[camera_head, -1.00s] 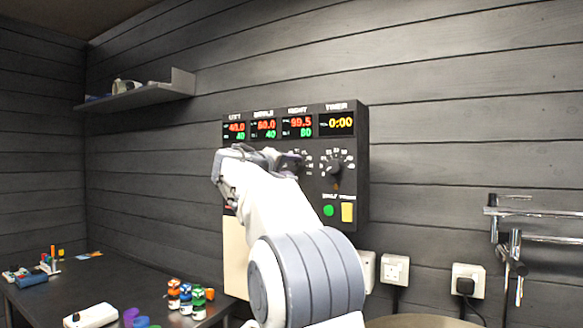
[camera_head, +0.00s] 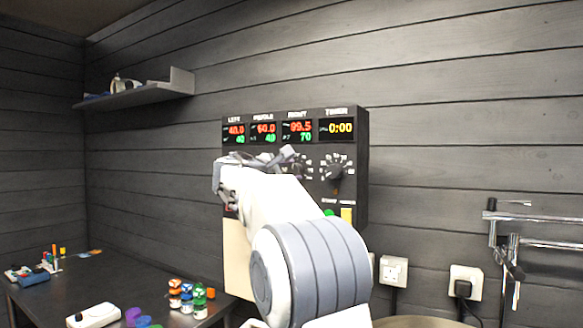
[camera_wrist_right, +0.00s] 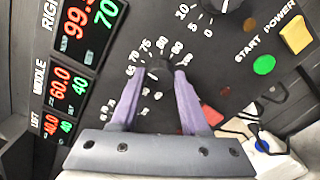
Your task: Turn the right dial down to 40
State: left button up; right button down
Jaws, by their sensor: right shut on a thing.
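The black control panel (camera_head: 360,150) hangs on the wall with red and green readouts. The right readout (camera_head: 297,131) shows 99.5 in red above 70 in green; it also shows in the right wrist view (camera_wrist_right: 88,27). My right gripper (camera_wrist_right: 166,70) is shut on the right dial (camera_wrist_right: 164,66), a dark knob between the purple fingertips, with a white number scale around it. In the head view my right gripper (camera_head: 288,158) covers most of this dial. My left gripper is in neither view.
The timer dial (camera_head: 336,176) sits just right of the held dial. The green start button (camera_wrist_right: 264,65) and yellow power button (camera_wrist_right: 295,35) are below it. A table (camera_head: 130,275) with bottles stands at left; sockets and metal rails are at right.

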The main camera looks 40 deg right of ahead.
jog(key=n+p, duration=0.1)
jog(key=n, duration=0.2)
jog(key=n+p, duration=0.2)
jog(key=n, duration=0.1)
jog(key=shift+w+a+r+n, duration=0.1)
jog(key=shift+r+n, duration=0.1)
jog(key=shift+n, duration=0.1)
jog(key=n+p, duration=0.4)
jog(key=n, duration=0.1)
jog(key=n+p, duration=0.5)
jog(key=n, duration=0.1)
jog(key=shift+w+n, duration=0.1)
jog(key=shift+n, duration=0.3)
jog(key=n+p, duration=0.3)
jog(key=shift+f+n+p, duration=0.25)
jog(key=shift+n+p, duration=0.85)
jog(key=shift+n, duration=0.3)
jog(key=shift+c, duration=2)
grip_release()
